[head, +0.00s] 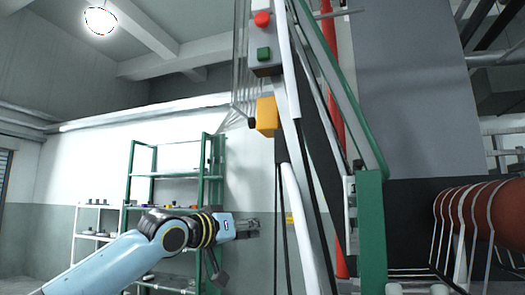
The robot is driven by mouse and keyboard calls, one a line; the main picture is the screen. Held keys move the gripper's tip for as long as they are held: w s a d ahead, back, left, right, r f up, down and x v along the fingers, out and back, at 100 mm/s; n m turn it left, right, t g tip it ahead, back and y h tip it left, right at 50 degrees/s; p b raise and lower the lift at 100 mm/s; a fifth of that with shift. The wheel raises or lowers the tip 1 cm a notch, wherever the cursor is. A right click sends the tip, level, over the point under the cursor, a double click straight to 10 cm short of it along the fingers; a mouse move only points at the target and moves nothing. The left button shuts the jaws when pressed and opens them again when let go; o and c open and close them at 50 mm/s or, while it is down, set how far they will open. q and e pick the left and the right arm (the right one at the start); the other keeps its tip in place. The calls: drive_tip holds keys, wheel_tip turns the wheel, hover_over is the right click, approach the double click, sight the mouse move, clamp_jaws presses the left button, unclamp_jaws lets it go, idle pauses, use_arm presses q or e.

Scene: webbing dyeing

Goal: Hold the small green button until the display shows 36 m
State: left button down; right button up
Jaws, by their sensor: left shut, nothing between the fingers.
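A small green button (264,54) sits on a grey control box high on the machine frame, with a red button (262,19) above it. My left gripper (256,228) is shut and empty, at the end of the blue arm from the left. In the picture it is well below the green button and apart from it. I see no display with a readable number. My right gripper is not in view.
A yellow box (266,117) with a dark knob is fixed to the frame below the buttons. Slanting white and green bars (371,230) stand to the right of my gripper. A green shelf rack (211,160) stands behind; a red-brown roller (490,212) is at right.

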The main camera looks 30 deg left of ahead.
sight(263, 54)
use_arm(q)
drive_tip(key=s+d+r+m+t+h+p, duration=0.1)
drive_tip(key=s+r, duration=0.5)
drive_tip(key=r, duration=0.7)
drive_tip(key=s+d+r+m+t+h+p, duration=0.1)
drive_tip(key=s+d+r+m+h+p, duration=0.1)
drive_tip(key=r, duration=1.1)
drive_tip(key=s+d+r+m+t+h+p, duration=0.2)
drive_tip(key=s+d+r+m+h, duration=0.2)
drive_tip(key=s+r, duration=0.5)
wheel_tip(263, 54, up, 5)
drive_tip(key=shift+s+d+m, duration=0.4)
drive_tip(key=shift+d+m, duration=0.4)
drive_tip(key=shift+m, duration=0.4)
drive_tip(key=w+p, duration=0.3)
drive_tip(key=w+a+p, duration=0.1)
drive_tip(key=w+p, duration=0.1)
drive_tip(key=p, duration=0.1)
drive_tip(key=w+a+p, duration=0.1)
drive_tip(key=w+p, duration=0.2)
drive_tip(key=shift+w+p, duration=0.3)
